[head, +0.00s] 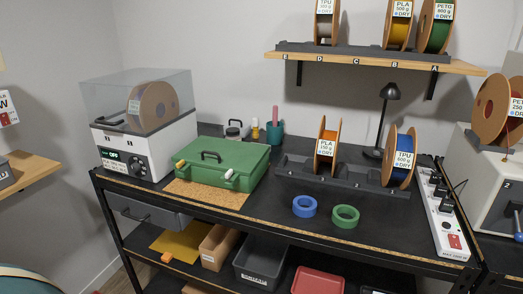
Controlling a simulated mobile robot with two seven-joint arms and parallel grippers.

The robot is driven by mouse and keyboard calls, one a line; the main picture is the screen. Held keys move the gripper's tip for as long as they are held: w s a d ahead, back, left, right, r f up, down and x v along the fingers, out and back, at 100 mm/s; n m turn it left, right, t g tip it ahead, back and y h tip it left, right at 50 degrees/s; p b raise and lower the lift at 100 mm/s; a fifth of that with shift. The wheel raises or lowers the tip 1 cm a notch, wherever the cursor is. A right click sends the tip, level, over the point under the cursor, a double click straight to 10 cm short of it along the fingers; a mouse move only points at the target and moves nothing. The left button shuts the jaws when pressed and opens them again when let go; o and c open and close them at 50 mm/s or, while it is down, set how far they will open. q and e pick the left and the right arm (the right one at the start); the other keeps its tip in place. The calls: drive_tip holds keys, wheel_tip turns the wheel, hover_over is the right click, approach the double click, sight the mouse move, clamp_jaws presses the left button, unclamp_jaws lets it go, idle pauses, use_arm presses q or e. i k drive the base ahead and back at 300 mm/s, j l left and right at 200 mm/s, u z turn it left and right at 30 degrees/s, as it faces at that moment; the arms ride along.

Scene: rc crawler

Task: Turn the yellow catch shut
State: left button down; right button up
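A green case (215,157) with a dark handle on its lid lies on the workbench, left of the middle, with its lid down. The small yellow catch (180,163) is at the left of the case's front edge. It looks slanted, but it is too small to tell whether it is turned open or shut. A white catch (229,174) is at the right of the same edge. Neither of my grippers shows in the head view.
The case stands partly on a cork mat (205,193). A dryer with a clear cover (150,149) stands at left. Blue tape (304,206), green tape (345,216) and a spool rack (340,180) are at right.

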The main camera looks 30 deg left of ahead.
sight(179, 165)
drive_tip(key=u, duration=1.45)
